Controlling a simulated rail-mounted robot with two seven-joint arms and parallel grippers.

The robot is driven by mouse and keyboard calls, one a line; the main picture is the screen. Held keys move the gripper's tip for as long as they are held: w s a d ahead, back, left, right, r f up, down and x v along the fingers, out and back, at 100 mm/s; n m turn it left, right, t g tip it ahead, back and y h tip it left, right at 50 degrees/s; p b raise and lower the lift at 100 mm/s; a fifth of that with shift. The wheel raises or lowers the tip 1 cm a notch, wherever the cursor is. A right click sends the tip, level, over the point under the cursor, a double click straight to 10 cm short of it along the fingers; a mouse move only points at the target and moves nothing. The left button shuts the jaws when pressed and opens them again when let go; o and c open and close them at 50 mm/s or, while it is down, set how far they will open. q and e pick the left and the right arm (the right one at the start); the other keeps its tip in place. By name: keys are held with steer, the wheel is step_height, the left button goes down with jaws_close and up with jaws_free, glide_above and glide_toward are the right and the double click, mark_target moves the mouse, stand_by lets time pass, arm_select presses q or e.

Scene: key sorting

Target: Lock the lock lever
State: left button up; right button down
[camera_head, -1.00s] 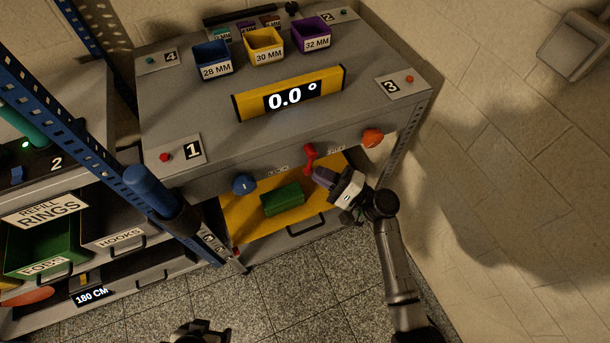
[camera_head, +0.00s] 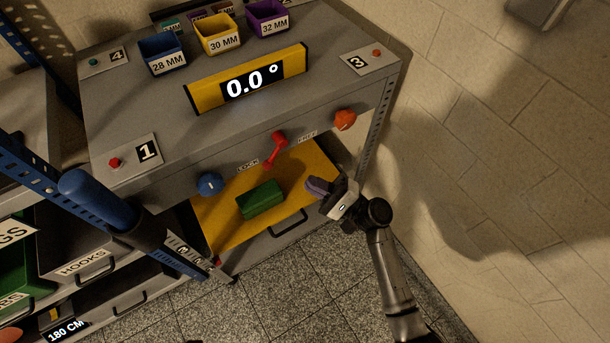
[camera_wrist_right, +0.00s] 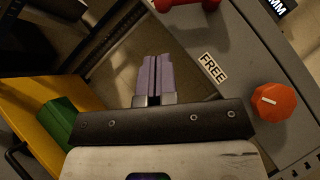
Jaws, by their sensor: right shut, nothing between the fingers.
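The red lock lever (camera_head: 275,149) is on the cabinet's front panel, between the LOCK label (camera_head: 247,166) and the FREE label (camera_head: 307,137). It is tilted, with its lower end toward the LOCK side. My right gripper (camera_head: 312,187) is shut and empty, below and right of the lever and apart from it, in front of the open yellow drawer. In the right wrist view its purple fingers (camera_wrist_right: 154,70) are together, with part of the red lever (camera_wrist_right: 188,3) at the top edge and the FREE label (camera_wrist_right: 212,67) to the right. My left gripper is not in view.
The yellow drawer (camera_head: 222,226) holds a green block (camera_head: 261,199). A blue knob (camera_head: 209,184) and an orange knob (camera_head: 345,120) flank the lever. The display (camera_head: 249,82) on top reads 0.0°. A blue rack post (camera_head: 30,163) stands at left.

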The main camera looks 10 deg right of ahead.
steer(key=b+v, duration=0.1)
steer(key=v, duration=0.2)
steer(key=shift+s+a+f, duration=0.1)
steer(key=shift+f, duration=0.05)
stand_by(0.3)
